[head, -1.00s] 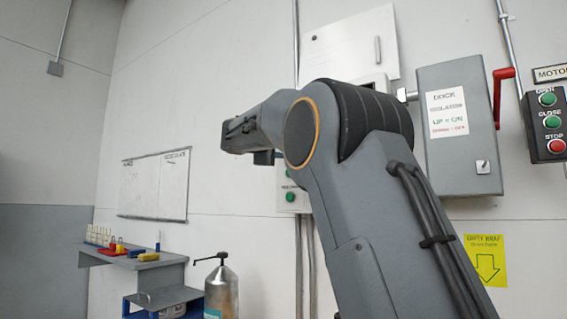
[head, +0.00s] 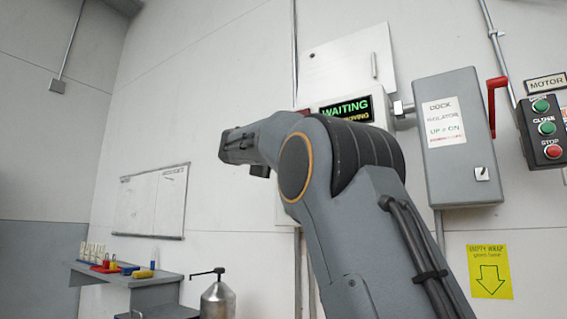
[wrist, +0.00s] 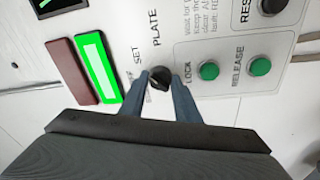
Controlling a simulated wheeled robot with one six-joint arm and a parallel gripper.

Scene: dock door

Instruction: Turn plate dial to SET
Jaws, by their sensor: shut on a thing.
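The plate dial (wrist: 160,76) is a small black knob on a white panel in the wrist view, close to the printed words PLATE and SET. My gripper (wrist: 161,84) is shut on the dial, with one blue-grey finger on each side of it. The dial's pointer is too small and covered to read its setting surely. In the head view my arm hides the dial and my fingers. The panel's display (head: 345,108) reads WAITING in green, with a partly hidden amber line below.
Green LOCK (wrist: 209,70) and RELEASE (wrist: 260,66) buttons sit right of the dial in the wrist view. A dark red lamp (wrist: 72,71) and a lit green lamp (wrist: 98,66) are on its left. A grey dock box (head: 455,140) with a red lever stands right of my arm.

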